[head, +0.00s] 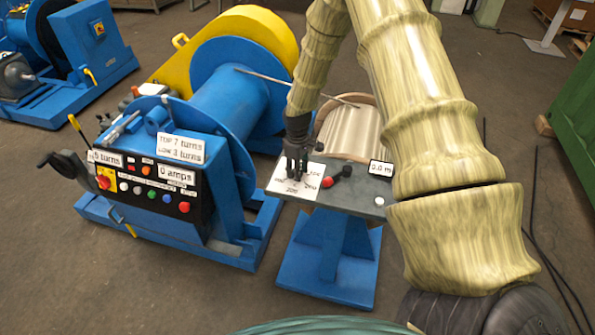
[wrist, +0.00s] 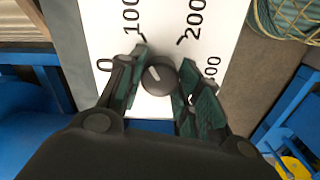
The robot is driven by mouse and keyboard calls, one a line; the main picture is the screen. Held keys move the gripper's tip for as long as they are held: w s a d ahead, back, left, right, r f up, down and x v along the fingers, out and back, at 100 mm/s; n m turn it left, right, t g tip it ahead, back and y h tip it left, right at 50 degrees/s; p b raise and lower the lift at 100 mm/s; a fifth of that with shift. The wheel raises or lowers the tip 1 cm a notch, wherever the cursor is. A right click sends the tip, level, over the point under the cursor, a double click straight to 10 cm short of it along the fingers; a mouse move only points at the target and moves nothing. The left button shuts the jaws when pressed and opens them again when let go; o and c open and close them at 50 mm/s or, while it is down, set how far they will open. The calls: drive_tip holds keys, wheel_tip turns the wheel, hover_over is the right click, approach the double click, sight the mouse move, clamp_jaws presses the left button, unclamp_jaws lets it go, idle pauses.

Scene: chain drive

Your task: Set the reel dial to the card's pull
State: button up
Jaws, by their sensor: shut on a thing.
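The reel dial (wrist: 158,76) is a small dark round knob with a white pointer mark, on a white scale plate (wrist: 165,25) marked 0, 100, 200 and a partly hidden number ending in 00. The pointer leans up and left, roughly toward 100. My gripper (wrist: 166,82) is shut on the knob, one green pad on each side. In the head view my gripper (head: 297,170) is over the plate on a grey-topped blue stand (head: 333,245) and hides the knob. A white sign (head: 176,150) on the winch reads TOP 7 turns, LOW 3 turns; I see no legible pull value.
On the stand's top are a red button (head: 327,182), a white button (head: 379,201) and a display (head: 380,168) reading 0.0. Behind it is a pale reel (head: 350,132). A blue winch (head: 225,110) with a control panel stands close on the left.

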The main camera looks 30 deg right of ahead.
drive_tip(key=m+b, duration=0.1)
drive_tip(key=m, duration=0.5)
drive_tip(key=shift+w+r, duration=0.1)
drive_tip(key=shift+w, duration=0.05)
drive_tip(key=m, duration=0.6)
drive_tip(key=shift+d+b, duration=0.1)
drive_tip(key=shift+b, duration=0.25)
drive_tip(key=shift+w+r, duration=0.1)
drive_tip(key=o, duration=0.9)
drive_tip(key=shift+o, duration=0.7)
wheel_tip(320, 180, up, 12)
